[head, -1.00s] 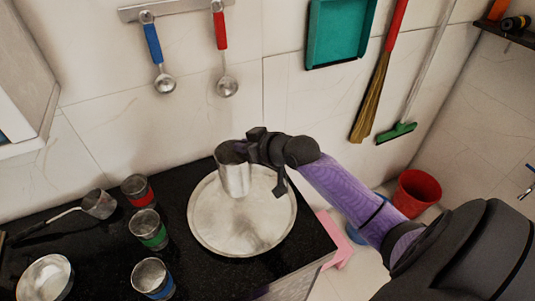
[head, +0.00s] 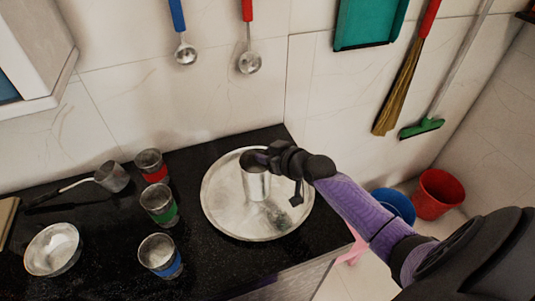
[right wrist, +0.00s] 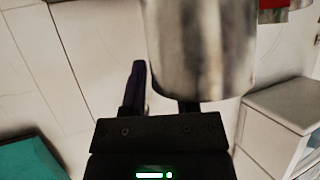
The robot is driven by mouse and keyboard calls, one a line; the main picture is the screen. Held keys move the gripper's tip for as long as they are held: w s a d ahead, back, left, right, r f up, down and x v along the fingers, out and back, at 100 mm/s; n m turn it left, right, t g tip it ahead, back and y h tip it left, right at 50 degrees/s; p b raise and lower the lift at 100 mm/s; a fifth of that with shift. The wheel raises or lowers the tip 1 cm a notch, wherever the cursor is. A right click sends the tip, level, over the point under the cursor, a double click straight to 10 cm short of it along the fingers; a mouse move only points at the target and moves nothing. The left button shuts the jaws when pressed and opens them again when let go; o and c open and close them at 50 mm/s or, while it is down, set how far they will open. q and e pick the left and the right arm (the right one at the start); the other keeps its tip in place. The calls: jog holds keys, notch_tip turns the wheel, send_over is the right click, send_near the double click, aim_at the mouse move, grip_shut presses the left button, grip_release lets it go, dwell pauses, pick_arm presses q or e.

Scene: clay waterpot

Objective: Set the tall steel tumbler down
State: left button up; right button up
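The tall steel tumbler (head: 257,184) is upright over the round steel plate (head: 222,222). Its base appears at or close to the plate; I cannot tell for sure that it touches. My right gripper (head: 268,158) is at the tumbler's rim, with the arm coming in from the right. In the right wrist view the tumbler (right wrist: 203,50) fills the upper middle, close to one finger (right wrist: 135,92) and hiding most of the other. The fingers are close together with the tumbler's wall between them. My left gripper is out of view.
Tumblers with red (head: 153,168), green (head: 160,206) and blue (head: 160,257) bands stand left of the plate. A steel bowl (head: 52,250) and a ladle (head: 109,178) are farther left. The black counter's (head: 215,275) front is bare. The tiled wall rises behind.

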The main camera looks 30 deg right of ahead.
jog(key=shift+o, duration=0.6)
jog(key=shift+r, duration=0.1)
jog(key=shift+s+r+p, duration=0.2)
jog(key=shift+p, duration=0.1)
jog(key=p+v, duration=0.4)
jog(key=v, duration=0.7)
jog(key=shift+s, duration=0.2)
jog(key=shift+r, duration=0.1)
